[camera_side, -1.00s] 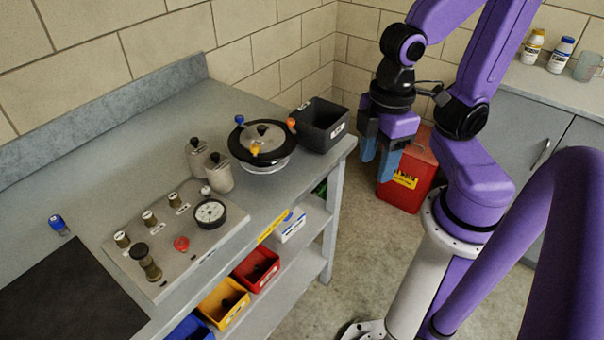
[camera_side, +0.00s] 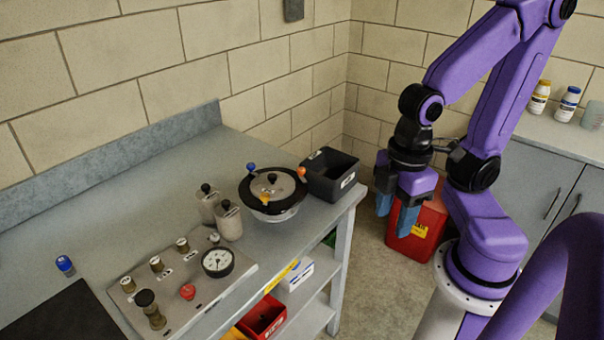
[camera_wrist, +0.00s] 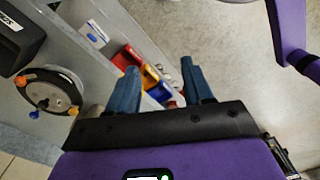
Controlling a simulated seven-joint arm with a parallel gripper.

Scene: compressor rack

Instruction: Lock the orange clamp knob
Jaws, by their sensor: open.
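The orange clamp knob (camera_side: 301,172) sits on the right rim of a round pot with a black-rimmed lid (camera_side: 272,188), near the right end of the bench. A yellow knob (camera_side: 265,198) and a blue knob (camera_side: 251,167) sit on the same rim. My gripper (camera_side: 394,210) is open and empty, off the bench's right end and apart from the pot. In the wrist view, my open fingers (camera_wrist: 159,72) point over shelf bins, and the orange knob (camera_wrist: 21,80) shows at far left with the pot lid (camera_wrist: 50,90). Whether the knob is locked cannot be told.
A black box (camera_side: 329,178) stands right behind the pot, close to the orange knob. Two grey canisters (camera_side: 222,214) and a gauge panel (camera_side: 180,285) stand left of it. A red container (camera_side: 414,232) is on the floor below my gripper. The bench's back middle is clear.

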